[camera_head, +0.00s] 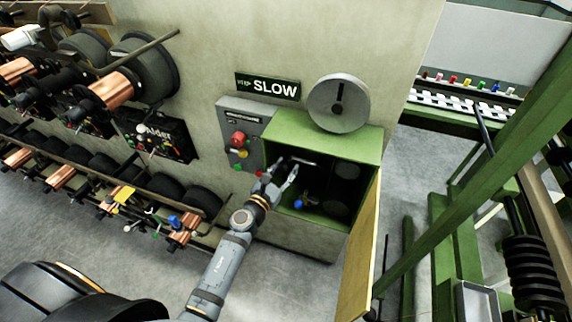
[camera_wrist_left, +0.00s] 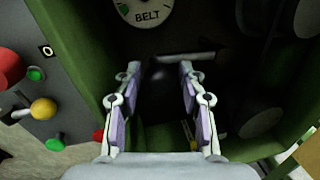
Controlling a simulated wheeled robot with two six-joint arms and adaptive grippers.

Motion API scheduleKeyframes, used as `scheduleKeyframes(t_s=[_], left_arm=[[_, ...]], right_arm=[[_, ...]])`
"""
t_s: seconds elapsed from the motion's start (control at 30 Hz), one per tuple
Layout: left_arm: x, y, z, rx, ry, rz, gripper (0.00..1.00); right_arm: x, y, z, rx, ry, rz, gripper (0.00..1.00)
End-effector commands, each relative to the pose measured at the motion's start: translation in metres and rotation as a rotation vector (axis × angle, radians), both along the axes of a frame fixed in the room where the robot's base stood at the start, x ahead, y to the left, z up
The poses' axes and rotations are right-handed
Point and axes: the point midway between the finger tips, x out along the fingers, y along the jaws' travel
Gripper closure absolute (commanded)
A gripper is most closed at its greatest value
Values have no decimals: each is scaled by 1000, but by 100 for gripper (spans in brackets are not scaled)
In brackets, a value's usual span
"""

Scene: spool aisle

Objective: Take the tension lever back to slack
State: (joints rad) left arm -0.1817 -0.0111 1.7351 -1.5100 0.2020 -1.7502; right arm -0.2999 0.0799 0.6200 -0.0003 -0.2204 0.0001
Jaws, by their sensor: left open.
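A green cabinet (camera_head: 322,136) stands open against the wall. Inside it a pale horizontal bar (camera_head: 302,161), perhaps the tension lever's handle, shows near the top of the opening. In the left wrist view this bar (camera_wrist_left: 185,57) lies just beyond the fingertips, below a round dial marked BELT (camera_wrist_left: 146,10). My left gripper (camera_head: 283,173) reaches into the opening; in the wrist view its fingers (camera_wrist_left: 160,76) are apart with nothing seen gripped between them. Any slack marking is not readable. My right gripper is not in view.
The cabinet's door (camera_head: 361,250) hangs open at right. A grey control box (camera_head: 243,120) with red, yellow and green buttons adjoins the cabinet's left side. A blue knob (camera_head: 299,204) sits low inside. Racks of copper spools (camera_head: 122,88) fill the left. Floor below is clear.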

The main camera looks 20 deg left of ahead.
Motion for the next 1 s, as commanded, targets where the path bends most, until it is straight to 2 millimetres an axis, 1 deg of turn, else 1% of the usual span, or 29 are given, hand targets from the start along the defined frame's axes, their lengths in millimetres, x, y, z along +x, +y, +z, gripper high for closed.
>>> scheduleKeyframes(t_s=[0.1, 0.33, 0.63, 0.87, 1.0], left_arm=[[6, -1, 0, 0, 0, 0, 60], [6, -1, 0, 0, 0, 0, 60], [6, -1, 0, 0, 0, 0, 100], [6, -1, 0, 0, 0, 0, 100], [6, -1, -3, -11, 0, 0, 100]], right_arm=[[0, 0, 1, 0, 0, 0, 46], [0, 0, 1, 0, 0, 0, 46], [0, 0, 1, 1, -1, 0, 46], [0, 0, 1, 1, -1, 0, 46], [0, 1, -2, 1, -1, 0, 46]])
